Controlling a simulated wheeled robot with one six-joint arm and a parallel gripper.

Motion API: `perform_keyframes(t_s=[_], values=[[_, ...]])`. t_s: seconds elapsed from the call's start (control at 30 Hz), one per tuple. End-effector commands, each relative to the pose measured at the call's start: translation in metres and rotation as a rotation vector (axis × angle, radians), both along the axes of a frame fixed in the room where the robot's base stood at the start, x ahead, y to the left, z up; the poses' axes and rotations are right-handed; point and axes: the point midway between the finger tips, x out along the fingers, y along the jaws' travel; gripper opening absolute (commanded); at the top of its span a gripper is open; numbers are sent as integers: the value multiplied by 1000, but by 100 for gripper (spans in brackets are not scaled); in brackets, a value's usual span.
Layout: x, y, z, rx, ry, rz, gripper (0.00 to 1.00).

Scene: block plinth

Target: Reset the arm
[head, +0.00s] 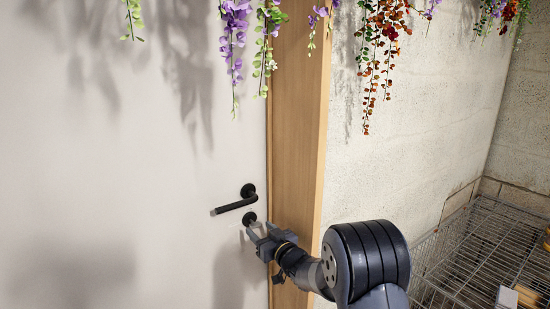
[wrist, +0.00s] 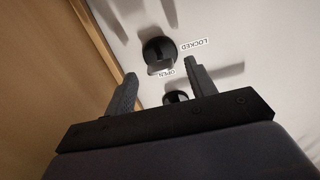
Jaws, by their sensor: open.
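My gripper (head: 254,233) is open and empty in front of the white door, just below the lock and the black lever handle (head: 235,204). The handle lies nearly level, pointing left. The round black lock (head: 249,218) is partly covered by my fingers in the head view. In the wrist view, my gripper (wrist: 160,72) has a finger on each side of the picture's middle. A second round black part (wrist: 176,97) shows nearer the palm. I cannot tell whether a finger touches anything.
The white door (head: 100,160) fills the left, with a wooden frame (head: 297,130) beside it. A pale rough wall (head: 420,120) stands to the right. A wire cage (head: 480,245) with small blocks is at lower right. Hanging flowers (head: 235,30) line the top.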

Motion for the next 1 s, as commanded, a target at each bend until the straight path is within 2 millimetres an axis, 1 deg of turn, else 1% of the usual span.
perform_keyframes(t_s=[0.03,0.23,1.0], values=[[7,6,1,0,0,2,53],[31,22,1,1,-1,2,53],[30,21,0,-518,-348,0,53]])
